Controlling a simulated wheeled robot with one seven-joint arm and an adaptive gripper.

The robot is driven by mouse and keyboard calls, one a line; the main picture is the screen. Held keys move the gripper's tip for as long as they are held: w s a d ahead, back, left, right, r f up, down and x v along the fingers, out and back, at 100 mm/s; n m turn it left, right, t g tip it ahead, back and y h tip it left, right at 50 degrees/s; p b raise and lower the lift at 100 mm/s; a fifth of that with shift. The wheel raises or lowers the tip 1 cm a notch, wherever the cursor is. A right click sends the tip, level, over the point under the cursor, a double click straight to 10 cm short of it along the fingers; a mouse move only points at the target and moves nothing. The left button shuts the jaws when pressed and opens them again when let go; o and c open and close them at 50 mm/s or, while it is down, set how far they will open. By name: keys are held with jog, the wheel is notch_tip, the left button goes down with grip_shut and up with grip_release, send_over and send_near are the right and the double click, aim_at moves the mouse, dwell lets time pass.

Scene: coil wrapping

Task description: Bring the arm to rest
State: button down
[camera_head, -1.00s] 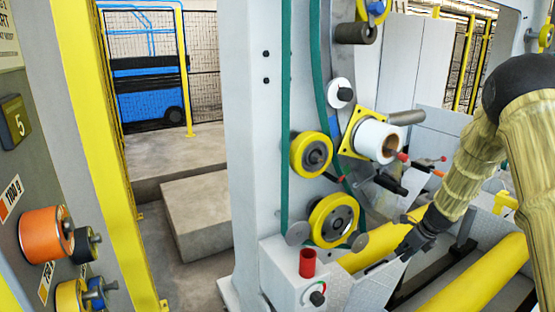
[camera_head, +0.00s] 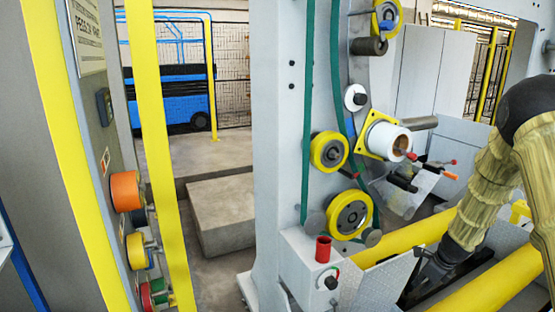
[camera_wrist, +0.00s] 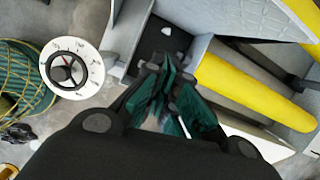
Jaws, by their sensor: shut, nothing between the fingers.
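My gripper (camera_head: 428,279) hangs low at the right in the head view, at the end of my sleeved arm, beside the machine's front box and the yellow rollers. In the wrist view my gripper (camera_wrist: 163,84) points away from the camera, with its dark green fingers together and nothing held. It appears apart from the surfaces below it. In the head view the fingertips are small and partly hard to make out against the dark gap.
Yellow rollers (camera_head: 486,282) lie beside my arm. The wrist view shows a dial (camera_wrist: 73,69). Floor shows between panel and machine.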

jog(key=s+a+f+n+g+h, duration=0.1)
jog(key=s+a+f+n, duration=0.2)
jog(key=s, duration=0.4)
jog(key=s+a+f+n+g+h, duration=0.1)
jog(key=s+a+f+n, duration=0.1)
jog(key=s+f+n, duration=0.3)
jog(key=s+a+f+n+g, duration=0.1)
jog(key=s+a+f+n, duration=0.2)
jog(key=s+f, duration=0.6)
jog(key=shift+s+a+f+n+h, duration=0.25)
jog(key=shift+s+a+n+h, duration=0.15)
jog(key=shift+s+n, duration=0.35)
jog(key=s+a+f+n+b, duration=0.1)
jog(key=s+a+f+n, duration=0.1)
jog(key=s+a+n, duration=0.3)
jog(key=s+a+f+n+y+b, duration=0.1)
jog(key=s+a+n, duration=0.4)
jog(key=s, duration=0.7)
jog(key=s+a+f+n+b, duration=0.2)
jog(key=s+a+f+n, duration=0.3)
jog(key=s, duration=0.3)
jog(key=shift+s+f+n, duration=0.2)
jog(key=shift+s+n, duration=0.2)
jog(key=shift+n, duration=0.25)
jog(key=shift+a, duration=0.1)
